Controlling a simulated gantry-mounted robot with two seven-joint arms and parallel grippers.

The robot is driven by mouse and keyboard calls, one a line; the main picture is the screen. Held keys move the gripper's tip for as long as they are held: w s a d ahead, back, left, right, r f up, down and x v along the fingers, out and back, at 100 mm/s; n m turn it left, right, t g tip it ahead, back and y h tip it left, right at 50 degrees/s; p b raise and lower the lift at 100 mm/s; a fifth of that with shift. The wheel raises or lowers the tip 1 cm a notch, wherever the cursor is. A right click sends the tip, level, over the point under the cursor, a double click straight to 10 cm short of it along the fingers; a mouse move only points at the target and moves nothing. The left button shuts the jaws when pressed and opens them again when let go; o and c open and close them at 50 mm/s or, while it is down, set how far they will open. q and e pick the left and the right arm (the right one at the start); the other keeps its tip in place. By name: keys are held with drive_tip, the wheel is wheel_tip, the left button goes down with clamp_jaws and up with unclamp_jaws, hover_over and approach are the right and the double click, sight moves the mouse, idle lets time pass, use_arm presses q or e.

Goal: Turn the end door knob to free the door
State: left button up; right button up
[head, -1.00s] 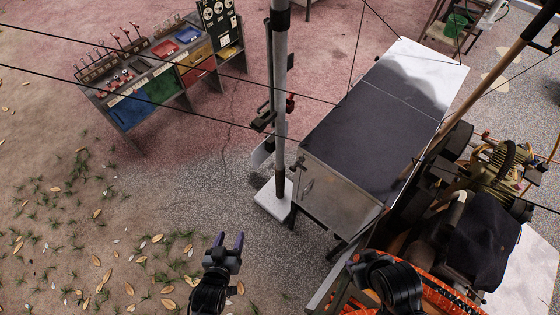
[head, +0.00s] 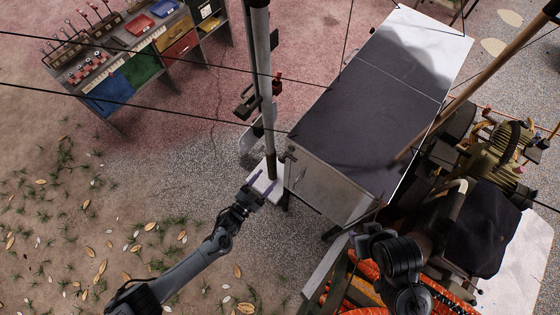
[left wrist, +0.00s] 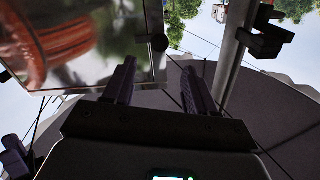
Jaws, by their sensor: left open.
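The cart's box (head: 365,110) has a dark top and a pale metal end door (head: 325,190) facing my left arm. A small dark knob (head: 288,154) sits at the door's upper left edge. In the left wrist view the knob (left wrist: 159,43) shows at the edge of the shiny, reflecting door panel (left wrist: 85,45). My left gripper (head: 262,184) is open and empty, in front of the door's left side. Its two fingers (left wrist: 158,88) point toward the knob, with a gap between them and it.
A grey post (head: 262,90) with dark brackets stands close left of the door, on a white foot (head: 266,180). A compressor engine (head: 495,150) and orange hose (head: 365,285) lie right. A tool bench (head: 140,55) stands far left. Open ground lies at lower left.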

sight(281, 161)
use_arm(q)
drive_tip(key=b+x, duration=0.1)
drive_tip(key=x, duration=0.8)
clamp_jaws()
